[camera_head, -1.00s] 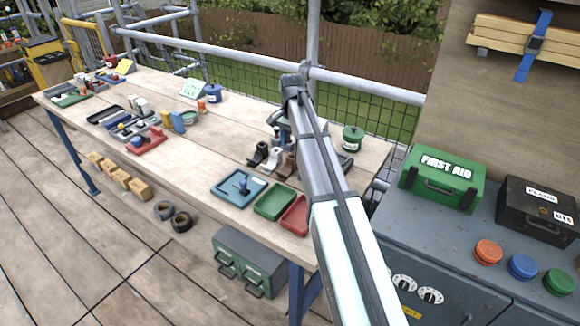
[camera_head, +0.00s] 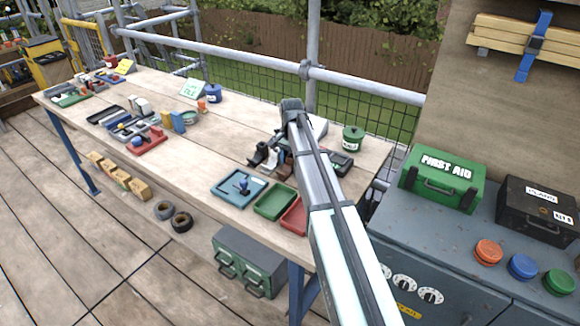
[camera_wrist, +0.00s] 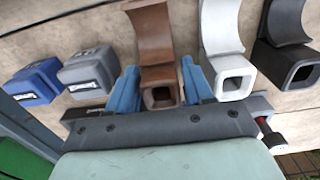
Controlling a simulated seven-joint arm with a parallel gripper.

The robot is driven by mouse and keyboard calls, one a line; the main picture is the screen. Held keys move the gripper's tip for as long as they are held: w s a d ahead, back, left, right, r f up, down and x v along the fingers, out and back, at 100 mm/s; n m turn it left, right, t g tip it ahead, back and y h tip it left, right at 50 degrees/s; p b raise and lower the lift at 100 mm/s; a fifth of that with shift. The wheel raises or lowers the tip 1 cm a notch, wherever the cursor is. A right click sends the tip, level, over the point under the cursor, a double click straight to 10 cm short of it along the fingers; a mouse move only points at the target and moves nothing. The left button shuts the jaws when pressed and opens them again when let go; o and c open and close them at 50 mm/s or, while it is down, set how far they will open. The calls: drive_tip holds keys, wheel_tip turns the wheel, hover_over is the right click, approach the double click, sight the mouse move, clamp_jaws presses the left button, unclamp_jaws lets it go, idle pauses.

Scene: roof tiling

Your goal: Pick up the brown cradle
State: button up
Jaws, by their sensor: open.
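The brown cradle (camera_wrist: 155,40) shows in the wrist view, a curved piece with a square hollow end. It sits between the two blue fingers of my gripper (camera_wrist: 160,92), one on each side. The fingers are open, with a small gap visible on at least the right side. A white cradle (camera_wrist: 221,40) stands just right of the right finger, and a black cradle (camera_wrist: 288,45) is further right. In the head view my gripper (camera_head: 282,155) is low over the bench, and my arm hides most of the brown cradle.
Grey (camera_wrist: 88,70) and blue (camera_wrist: 35,82) blocks lie left of the gripper in the wrist view. Blue (camera_head: 238,188), green (camera_head: 275,201) and red (camera_head: 295,216) trays lie at the bench's front. A green pot (camera_head: 352,139) stands behind. The bench middle (camera_head: 210,150) is clear.

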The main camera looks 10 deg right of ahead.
drive_tip(key=shift+c, duration=0.3)
drive_tip(key=c, duration=0.7)
drive_tip(key=shift+r, duration=0.15)
wheel_tip(320, 180, up, 9)
drive_tip(key=s+a, duration=0.1)
drive_tip(key=a, duration=0.8)
drive_tip(key=s+a+r, duration=0.1)
drive_tip(key=a, duration=0.9)
drive_tip(key=shift+s+a+r, duration=0.15)
drive_tip(key=shift+s+r, duration=0.1)
drive_tip(key=shift+s, duration=0.1)
